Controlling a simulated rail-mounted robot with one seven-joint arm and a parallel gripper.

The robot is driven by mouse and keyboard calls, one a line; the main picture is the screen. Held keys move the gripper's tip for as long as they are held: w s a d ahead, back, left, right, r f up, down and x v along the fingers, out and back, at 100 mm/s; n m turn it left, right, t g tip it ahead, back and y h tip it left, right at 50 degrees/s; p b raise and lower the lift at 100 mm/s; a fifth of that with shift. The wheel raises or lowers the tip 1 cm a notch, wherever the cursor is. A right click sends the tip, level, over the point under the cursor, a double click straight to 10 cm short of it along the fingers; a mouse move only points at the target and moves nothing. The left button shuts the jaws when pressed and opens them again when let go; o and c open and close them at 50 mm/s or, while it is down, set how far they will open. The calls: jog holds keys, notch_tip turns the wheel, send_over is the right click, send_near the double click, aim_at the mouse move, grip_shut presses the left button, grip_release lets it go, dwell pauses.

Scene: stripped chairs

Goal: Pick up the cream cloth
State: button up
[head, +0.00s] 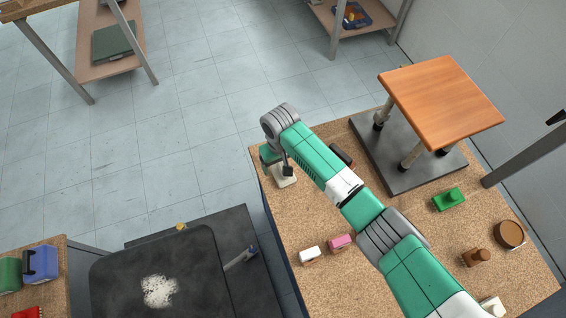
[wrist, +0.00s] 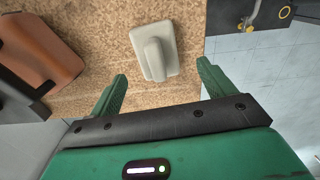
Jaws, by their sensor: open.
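The cream cloth (wrist: 169,38) lies on the speckled cork-coloured bench top in the wrist view, a flat pale piece with a raised ridge along its middle. In the head view the cloth (head: 284,181) is near the bench's left edge, partly hidden by my wrist. My gripper (wrist: 162,72) is open, with its two green fingers apart and nothing between them. The cloth appears just beyond the fingertips, roughly centred between them. I cannot tell the height of the fingers above the bench.
A dark and reddish-brown object (wrist: 40,45) sits left of the cloth in the wrist view. In the head view, a wooden-topped stool (head: 440,95) on a dark plate stands at the back right. White (head: 310,256) and pink (head: 340,243) pieces lie nearer. Floor drops away left of the bench.

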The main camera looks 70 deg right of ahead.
notch_tip(320, 180, down, 5)
jog(key=shift+s+d+f+b, duration=0.1)
jog(key=shift+s+b, duration=0.05)
jog(key=shift+b, duration=1.05)
jog(key=shift+c, duration=0.4)
jog(key=c, duration=1)
jog(key=shift+r, duration=0.2)
notch_tip(320, 180, up, 4)
jog(key=shift+p, duration=1.25)
jog(key=w+a+p, duration=0.3)
jog(key=a, duration=1.2)
jog(key=shift+w+a+r+p, duration=0.2)
jog(key=shift+a+r+p, duration=0.1)
jog(key=shift+a+r, duration=0.1)
